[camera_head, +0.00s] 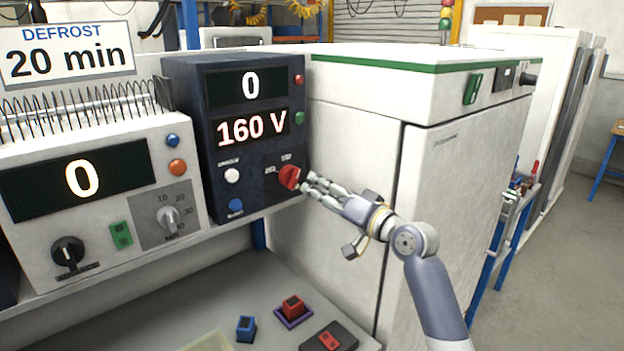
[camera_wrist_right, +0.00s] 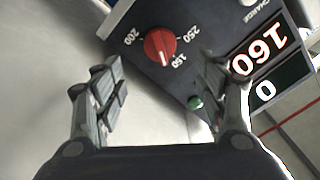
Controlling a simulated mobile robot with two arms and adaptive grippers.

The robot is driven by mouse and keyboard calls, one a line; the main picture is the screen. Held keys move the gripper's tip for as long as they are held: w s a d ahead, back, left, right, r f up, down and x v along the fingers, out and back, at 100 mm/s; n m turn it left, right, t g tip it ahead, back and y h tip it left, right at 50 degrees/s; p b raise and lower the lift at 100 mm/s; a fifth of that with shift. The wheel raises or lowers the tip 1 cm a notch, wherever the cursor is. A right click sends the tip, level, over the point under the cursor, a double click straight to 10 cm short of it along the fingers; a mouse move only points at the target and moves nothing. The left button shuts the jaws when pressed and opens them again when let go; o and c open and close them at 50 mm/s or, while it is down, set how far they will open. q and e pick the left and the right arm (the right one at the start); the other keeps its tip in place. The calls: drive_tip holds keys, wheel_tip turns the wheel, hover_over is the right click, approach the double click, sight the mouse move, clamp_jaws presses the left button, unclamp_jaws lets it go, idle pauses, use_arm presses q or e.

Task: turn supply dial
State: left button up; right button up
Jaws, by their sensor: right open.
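The supply dial is a red knob (camera_head: 290,177) at the lower right of the dark supply unit (camera_head: 245,178). The unit's displays read 0 and 160 V. In the right wrist view the red knob (camera_wrist_right: 160,44) has a white pointer line and marks 150, 200 and 250 around it; the line points near the 150 side. My right gripper (camera_head: 308,183) is open just to the right of the knob in the head view. In the wrist view its fingers (camera_wrist_right: 165,82) are spread to either side, with the knob ahead between them, apart from both. My left gripper is not in view.
A white button (camera_head: 232,176) and a blue button (camera_head: 236,206) are left of the knob. The white timer unit (camera_head: 100,205) stands at left. A white cabinet (camera_head: 450,195) stands behind my right arm. Small blocks, one blue (camera_head: 246,328), lie on the surface below.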

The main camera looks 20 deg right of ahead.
sight(297, 178)
drive_tip(key=p+x, duration=0.1)
drive_tip(key=x, duration=0.3)
drive_tip(key=shift+w+a+r, duration=0.2)
drive_tip(key=p+x, duration=0.1)
drive_tip(key=x, duration=0.2)
drive_tip(key=shift+w+f, duration=0.2)
drive_tip(key=shift+w, duration=0.1)
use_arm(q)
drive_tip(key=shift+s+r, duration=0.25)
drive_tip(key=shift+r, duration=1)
use_arm(e)
drive_tip(key=shift+x, duration=0.95)
drive_tip(key=shift+s, duration=0.1)
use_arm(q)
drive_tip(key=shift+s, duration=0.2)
use_arm(e)
drive_tip(key=c, duration=1.1)
